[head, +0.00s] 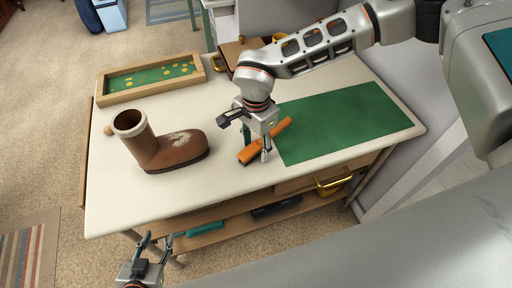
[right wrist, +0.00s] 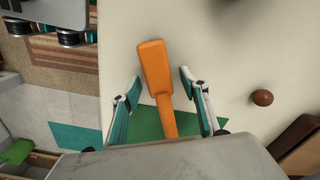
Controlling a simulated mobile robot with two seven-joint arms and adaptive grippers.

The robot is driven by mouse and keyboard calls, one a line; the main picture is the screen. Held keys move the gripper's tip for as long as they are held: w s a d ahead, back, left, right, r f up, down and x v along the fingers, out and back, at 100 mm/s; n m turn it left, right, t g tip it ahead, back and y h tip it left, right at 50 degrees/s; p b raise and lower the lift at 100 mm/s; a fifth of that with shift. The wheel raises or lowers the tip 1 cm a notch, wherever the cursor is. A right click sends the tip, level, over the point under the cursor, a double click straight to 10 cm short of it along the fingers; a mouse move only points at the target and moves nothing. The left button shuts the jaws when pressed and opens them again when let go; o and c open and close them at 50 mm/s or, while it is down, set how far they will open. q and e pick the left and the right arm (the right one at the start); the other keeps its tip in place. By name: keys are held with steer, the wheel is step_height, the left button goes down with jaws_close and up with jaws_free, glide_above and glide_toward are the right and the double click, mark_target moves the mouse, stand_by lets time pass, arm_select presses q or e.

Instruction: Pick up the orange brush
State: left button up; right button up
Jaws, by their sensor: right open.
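The orange brush (head: 279,132) lies flat on the cream tabletop, partly across the left edge of a green mat. My right gripper (head: 258,150) is above the brush, pointing down and hiding its middle part. In the right wrist view, the wide end of the brush (right wrist: 153,65) lies between the two spread fingers of this gripper (right wrist: 160,84), with a gap on each side. Whether the fingertips reach table height is hard to tell. My left gripper (head: 157,243) is low at the table's front left, with its fingers apart and nothing between them.
A brown boot (head: 178,150) stands left of the brush. A wooden tray (head: 149,88) with a green inside is at the back left. The green mat (head: 340,122) covers the table's right side. A lower shelf (head: 225,232) holds items. Clear tabletop lies between boot and brush.

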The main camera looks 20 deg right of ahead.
steer(key=c, duration=1.2)
steer(key=shift+c, duration=0.2)
steer(key=shift+r, duration=0.15)
step_height(320, 180, up, 20)
